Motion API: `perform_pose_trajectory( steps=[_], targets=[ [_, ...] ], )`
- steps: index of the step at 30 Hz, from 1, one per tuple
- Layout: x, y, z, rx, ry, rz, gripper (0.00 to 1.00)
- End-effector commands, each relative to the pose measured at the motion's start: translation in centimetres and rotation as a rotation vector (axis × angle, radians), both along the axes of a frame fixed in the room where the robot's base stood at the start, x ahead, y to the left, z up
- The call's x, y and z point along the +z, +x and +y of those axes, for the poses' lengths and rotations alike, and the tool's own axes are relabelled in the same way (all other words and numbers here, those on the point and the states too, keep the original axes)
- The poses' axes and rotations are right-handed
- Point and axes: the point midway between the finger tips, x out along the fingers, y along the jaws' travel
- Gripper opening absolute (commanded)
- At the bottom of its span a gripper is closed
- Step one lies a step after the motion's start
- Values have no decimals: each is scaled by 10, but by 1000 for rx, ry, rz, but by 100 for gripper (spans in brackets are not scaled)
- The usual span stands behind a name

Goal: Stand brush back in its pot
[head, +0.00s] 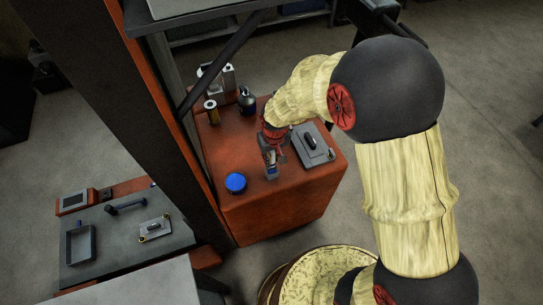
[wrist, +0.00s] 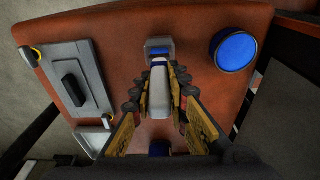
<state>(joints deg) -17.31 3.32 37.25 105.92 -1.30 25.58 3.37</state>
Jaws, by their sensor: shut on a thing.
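My gripper (head: 272,137) is low over the red-brown cabinet top. In the wrist view my gripper (wrist: 160,92) is shut on a long, pale grey piece (wrist: 160,104), which looks like the brush. A grey piece with a blue part (wrist: 158,46) shows at its far end, and also in front of my gripper in the head view (head: 271,171). I cannot tell whether it belongs to the brush. A round blue pot (head: 236,183) stands apart from my gripper, on the cabinet's near left; it also shows upper right in the wrist view (wrist: 234,49).
A grey plate with a black handle (head: 313,143) lies right of my gripper. A dark bottle (head: 247,100) and a small cylinder (head: 211,112) stand at the back left. A dark post (head: 150,115) rises left of the cabinet.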

Motion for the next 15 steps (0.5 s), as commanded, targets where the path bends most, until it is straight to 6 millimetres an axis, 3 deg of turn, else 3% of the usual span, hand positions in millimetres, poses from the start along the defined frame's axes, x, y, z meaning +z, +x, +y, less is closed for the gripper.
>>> perform_pose_trajectory(
  steps=[15],
  targets=[
    [-19,0,0,0,0,-1,0]
  ],
)
